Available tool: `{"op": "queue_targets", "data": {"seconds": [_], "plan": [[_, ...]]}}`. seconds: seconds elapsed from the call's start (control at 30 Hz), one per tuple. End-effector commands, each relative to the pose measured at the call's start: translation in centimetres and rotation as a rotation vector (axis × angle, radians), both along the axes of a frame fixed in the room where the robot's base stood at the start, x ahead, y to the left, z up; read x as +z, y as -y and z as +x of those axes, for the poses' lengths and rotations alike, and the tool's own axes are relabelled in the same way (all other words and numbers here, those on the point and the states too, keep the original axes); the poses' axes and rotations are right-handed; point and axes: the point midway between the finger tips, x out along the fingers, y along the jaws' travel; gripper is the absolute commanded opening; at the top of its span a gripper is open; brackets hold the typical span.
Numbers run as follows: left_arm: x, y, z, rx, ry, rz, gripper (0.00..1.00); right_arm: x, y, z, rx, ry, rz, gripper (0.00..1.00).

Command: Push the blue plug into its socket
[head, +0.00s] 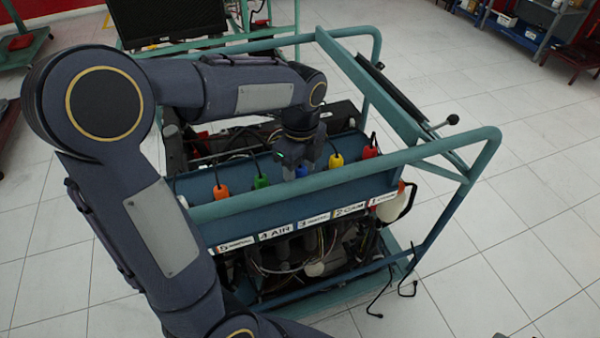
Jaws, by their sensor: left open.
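The blue plug (301,171) is on the teal panel (240,207) of the engine trainer, in the middle of a row of coloured plugs, above the label marked 3. My left gripper (301,160) points down right over the blue plug, its open fingers close around or beside it; I cannot tell whether they touch it. The gripper hides the upper part of the plug and its cable. The blue plug's socket is hidden, so I cannot tell how deep the plug sits. My right gripper is not in view.
An orange plug (221,190) and a green plug (261,181) stand left of the blue one; a yellow plug (336,159) and a red-orange plug (370,151) stand right. The green tube frame (440,148) surrounds the trainer. Tiled floor is free at the right.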

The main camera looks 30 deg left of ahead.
Motion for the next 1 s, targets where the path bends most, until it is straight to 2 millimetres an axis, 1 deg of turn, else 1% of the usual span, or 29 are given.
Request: {"op": "queue_targets", "data": {"seconds": [0.33,0.37,0.7,0.73,0.77,0.9,1.0], "plan": [[-0.13,-0.01,0.00,0.000,0.001,0.000,0.51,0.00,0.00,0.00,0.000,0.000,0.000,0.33],[-0.13,-0.01,0.00,0.000,0.001,0.000,0.48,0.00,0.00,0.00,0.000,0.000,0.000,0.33],[-0.11,0.00,0.00,0.000,0.001,0.000,0.05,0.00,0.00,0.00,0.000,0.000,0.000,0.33],[-0.10,0.00,0.00,0.000,0.001,0.000,0.05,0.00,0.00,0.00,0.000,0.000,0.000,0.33],[-0.10,0.00,0.00,0.000,0.001,0.000,0.01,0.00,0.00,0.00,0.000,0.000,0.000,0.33],[-0.06,0.00,0.01,0.000,0.001,0.000,0.01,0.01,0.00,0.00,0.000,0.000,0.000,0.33],[0.56,0.00,0.04,0.000,0.002,0.000,0.01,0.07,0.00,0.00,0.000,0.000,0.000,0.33]]}}
